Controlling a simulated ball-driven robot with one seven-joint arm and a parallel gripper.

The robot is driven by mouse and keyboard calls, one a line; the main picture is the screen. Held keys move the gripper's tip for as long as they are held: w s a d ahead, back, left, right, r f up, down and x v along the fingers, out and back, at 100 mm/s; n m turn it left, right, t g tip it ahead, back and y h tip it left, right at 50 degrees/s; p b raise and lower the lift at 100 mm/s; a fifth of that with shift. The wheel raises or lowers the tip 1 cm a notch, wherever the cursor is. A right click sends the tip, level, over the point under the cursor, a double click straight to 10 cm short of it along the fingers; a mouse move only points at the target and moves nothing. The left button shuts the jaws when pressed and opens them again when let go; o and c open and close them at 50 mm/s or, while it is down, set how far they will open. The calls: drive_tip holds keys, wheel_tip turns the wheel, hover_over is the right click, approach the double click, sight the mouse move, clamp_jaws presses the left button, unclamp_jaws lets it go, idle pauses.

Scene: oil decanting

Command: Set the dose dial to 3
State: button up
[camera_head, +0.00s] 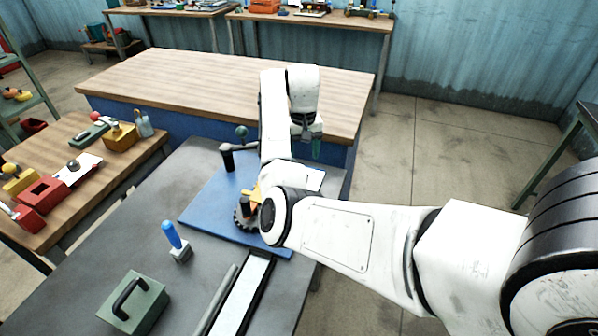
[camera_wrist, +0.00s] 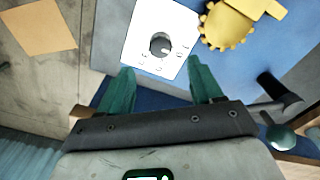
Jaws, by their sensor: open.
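The dose dial (camera_wrist: 160,46) is a dark round knob on a white plate (camera_wrist: 138,28) with small markings around it. The markings are too small to read, so I cannot tell its setting. In the head view only part of the white plate (camera_head: 316,178) shows beside my arm, and the dial is hidden. My gripper (camera_wrist: 164,84) has two green fingers, spread apart and empty. In the wrist view the fingertips are near the plate's lower edge, with the dial beyond them and between their lines. It also shows in the head view (camera_head: 312,150), hanging above the table's far edge.
A yellow gear (camera_wrist: 226,27) is close beside the plate.

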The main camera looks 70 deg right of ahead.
wheel_tip(320, 180, down, 8)
drive_tip(key=shift+f+p, duration=0.25)
drive_tip(key=shift+p, duration=0.15)
drive_tip(key=shift+c, duration=0.2)
drive_tip(key=c, duration=1)
